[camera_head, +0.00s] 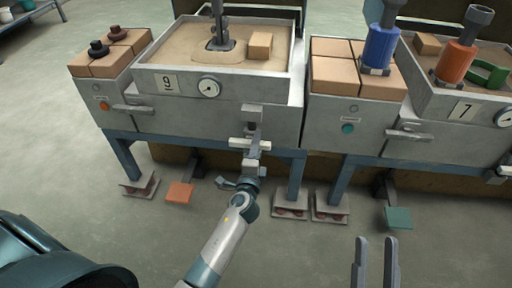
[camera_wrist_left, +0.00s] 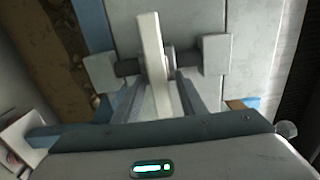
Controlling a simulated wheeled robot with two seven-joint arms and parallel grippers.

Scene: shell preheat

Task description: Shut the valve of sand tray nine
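Sand tray nine (camera_head: 187,103) is a grey box of sand on a blue-legged stand, with a "9" plate and a dial on its front. In the left wrist view, its valve shows a pale, nearly upright lever (camera_wrist_left: 150,45) in front of a dark cross-pipe with a grey block at each end. In the head view the valve (camera_head: 250,144) is below the tray's front. My left gripper (camera_wrist_left: 160,90) has one finger on each side of the lever's lower part; gaps seem to show, and contact is unclear. My right gripper (camera_head: 375,264) is open and empty, low in the head view.
Sand tray seven (camera_head: 440,105) stands to the right, with a blue cylinder (camera_head: 381,47) and an orange cylinder (camera_head: 456,62) nearby. An orange pedal (camera_head: 180,194) and a teal pedal (camera_head: 398,218) are near the floor.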

